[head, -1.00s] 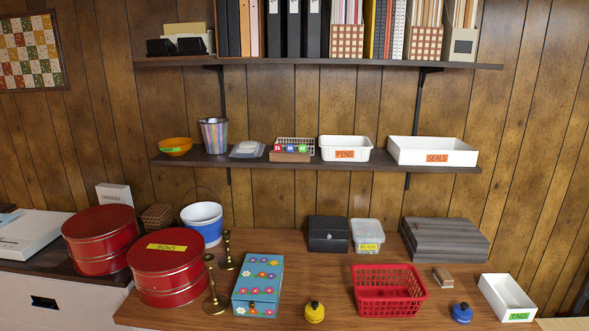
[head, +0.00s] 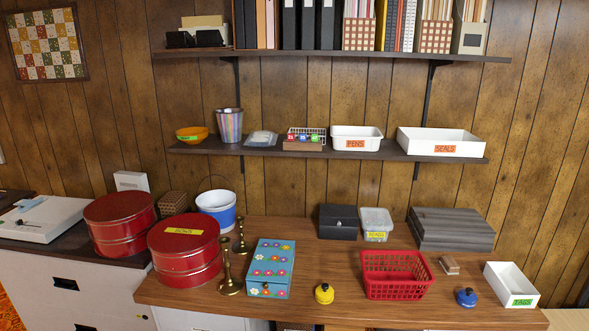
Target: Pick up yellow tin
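My gripper is not in the head view.
A blue flowered box (head: 265,268) and brass candlesticks (head: 229,276) stand left of the tin. A red basket (head: 394,274), blue tin (head: 466,297) and white TAGS box (head: 511,284) are to the right. Large red tins (head: 185,262) stand far left. The table behind the yellow tin is clear.

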